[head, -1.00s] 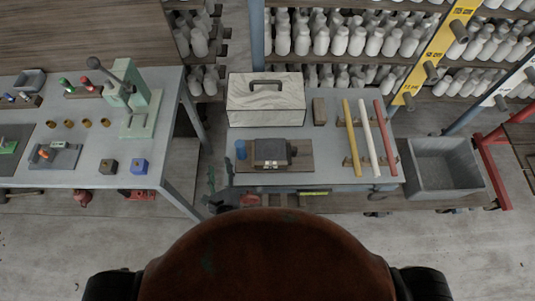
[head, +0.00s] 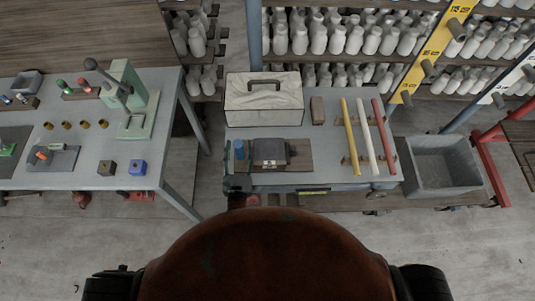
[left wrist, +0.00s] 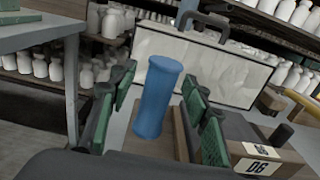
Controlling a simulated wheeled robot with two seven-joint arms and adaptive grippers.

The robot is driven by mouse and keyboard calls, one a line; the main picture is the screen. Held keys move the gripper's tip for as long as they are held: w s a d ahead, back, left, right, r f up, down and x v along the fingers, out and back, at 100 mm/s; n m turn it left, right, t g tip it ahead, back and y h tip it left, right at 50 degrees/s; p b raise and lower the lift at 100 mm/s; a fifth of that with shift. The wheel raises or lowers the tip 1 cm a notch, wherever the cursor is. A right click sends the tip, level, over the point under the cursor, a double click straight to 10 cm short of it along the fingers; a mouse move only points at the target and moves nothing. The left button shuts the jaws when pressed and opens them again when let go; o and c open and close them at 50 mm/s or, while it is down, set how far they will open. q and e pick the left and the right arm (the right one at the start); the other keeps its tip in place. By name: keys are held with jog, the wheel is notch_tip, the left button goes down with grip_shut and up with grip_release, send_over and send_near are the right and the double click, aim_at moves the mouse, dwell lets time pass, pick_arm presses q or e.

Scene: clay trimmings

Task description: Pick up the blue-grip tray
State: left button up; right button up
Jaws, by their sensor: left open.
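The blue-grip tray is a flat brown board (head: 302,156) on the grey bench. An upright blue cylinder grip (head: 239,149) stands at its left end, and a dark grey box (head: 270,152) sits on it. In the left wrist view the blue grip (left wrist: 157,95) stands between the green-padded fingers of my open left gripper (left wrist: 160,78). Whether the fingers touch it cannot be told. A box with a printed label (left wrist: 258,155) shows at the right there. In the head view my left gripper (head: 236,176) is at the bench's front left corner, partly hidden. My right gripper is not in view.
A pale case with a dark handle (head: 264,103) stands behind the tray. A small brown block (head: 317,110) and yellow, white and red rods (head: 366,138) lie to the right. A grey bin (head: 443,166) is further right. A second table (head: 80,170) stands left, across a gap.

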pick_arm(q)
jog(key=shift+w, duration=0.2)
jog(key=shift+c, duration=0.4)
grip_shut()
dwell(0.3)
jog(key=shift+r, duration=0.1)
